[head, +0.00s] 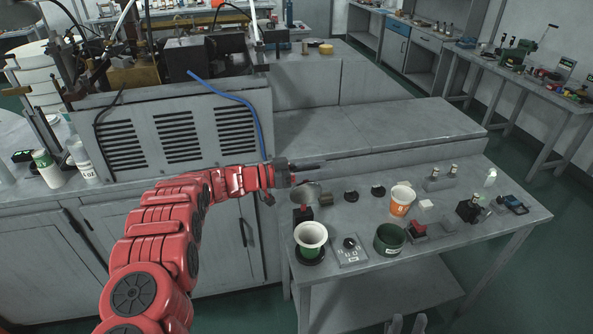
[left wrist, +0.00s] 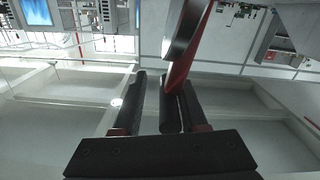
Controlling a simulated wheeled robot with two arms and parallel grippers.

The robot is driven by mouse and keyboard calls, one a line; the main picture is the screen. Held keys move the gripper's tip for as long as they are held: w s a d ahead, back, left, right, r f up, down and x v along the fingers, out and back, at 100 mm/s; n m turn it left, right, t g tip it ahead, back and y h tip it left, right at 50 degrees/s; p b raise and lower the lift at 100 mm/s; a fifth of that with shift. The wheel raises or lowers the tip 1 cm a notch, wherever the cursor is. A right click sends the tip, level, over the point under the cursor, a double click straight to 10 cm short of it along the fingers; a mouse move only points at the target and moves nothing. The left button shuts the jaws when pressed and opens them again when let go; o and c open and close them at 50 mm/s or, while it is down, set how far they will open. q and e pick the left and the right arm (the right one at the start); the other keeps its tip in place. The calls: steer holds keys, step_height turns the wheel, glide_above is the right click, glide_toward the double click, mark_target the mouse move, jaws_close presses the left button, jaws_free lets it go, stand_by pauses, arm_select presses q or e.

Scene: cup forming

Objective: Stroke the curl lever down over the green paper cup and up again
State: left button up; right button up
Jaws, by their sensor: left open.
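The green paper cup (head: 312,238), with a flared white rim, stands upright on a round black base near the table's front left corner. My left gripper (head: 308,168) is open, above and behind the cup and clear of it. In the left wrist view my left gripper (left wrist: 160,105) has its dark fingers apart. A red bar (left wrist: 186,70) with a grey end runs towards a dark rod between the fingers; it may be the curl lever, and I cannot tell whether it touches them. No lever shows clearly in the head view.
An orange paper cup (head: 401,200), a dark green round container (head: 389,239) and a small switch box (head: 348,252) stand to the right. A louvred machine cabinet (head: 180,137) is behind my left arm.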

arm_select(q)
steer(key=b+v, duration=0.4)
steer(key=v, duration=1.3)
steer(key=shift+a+b, duration=0.15)
steer(key=shift+b, duration=0.25)
